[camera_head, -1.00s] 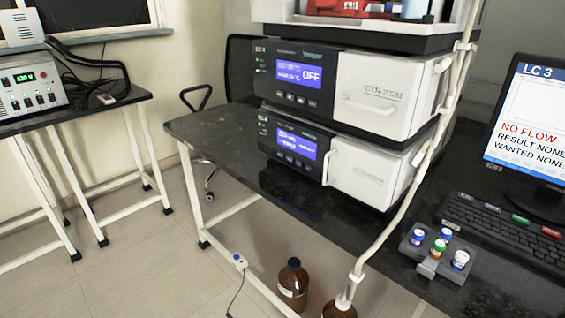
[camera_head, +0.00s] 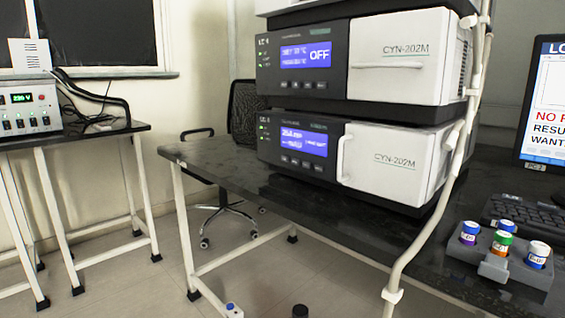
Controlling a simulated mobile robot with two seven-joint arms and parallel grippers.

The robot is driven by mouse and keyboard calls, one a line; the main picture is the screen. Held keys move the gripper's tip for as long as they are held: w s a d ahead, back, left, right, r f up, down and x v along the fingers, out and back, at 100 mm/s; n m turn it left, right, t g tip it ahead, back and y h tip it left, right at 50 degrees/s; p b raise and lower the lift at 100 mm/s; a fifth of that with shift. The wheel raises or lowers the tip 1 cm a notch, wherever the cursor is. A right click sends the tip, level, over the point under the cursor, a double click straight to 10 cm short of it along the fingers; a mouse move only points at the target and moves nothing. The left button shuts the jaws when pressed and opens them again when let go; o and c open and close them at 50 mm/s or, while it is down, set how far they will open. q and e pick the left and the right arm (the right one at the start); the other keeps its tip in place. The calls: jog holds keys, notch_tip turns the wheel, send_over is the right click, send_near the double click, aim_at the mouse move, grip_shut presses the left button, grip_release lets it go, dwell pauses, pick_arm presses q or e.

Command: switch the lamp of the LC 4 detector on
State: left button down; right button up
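A column of stacked LC modules stands on the black bench. The lower module (camera_head: 385,160) has a white front marked CYN-202M, a vertical handle and a lit blue screen (camera_head: 303,138); its small label at the upper left is too blurred to read surely. The module above it (camera_head: 395,62) also reads CYN-202M and has a blue screen (camera_head: 305,56) showing OFF. Its label looks like LC 4, but is blurred. Rows of small buttons lie under both screens. Neither of my grippers is in view.
A white tube (camera_head: 440,205) runs down the stack's right side. A grey vial rack (camera_head: 500,262), a keyboard (camera_head: 520,212) and a monitor (camera_head: 545,105) are at the right. The bench top (camera_head: 235,175) left of the stack is clear. An office chair (camera_head: 225,205) stands behind.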

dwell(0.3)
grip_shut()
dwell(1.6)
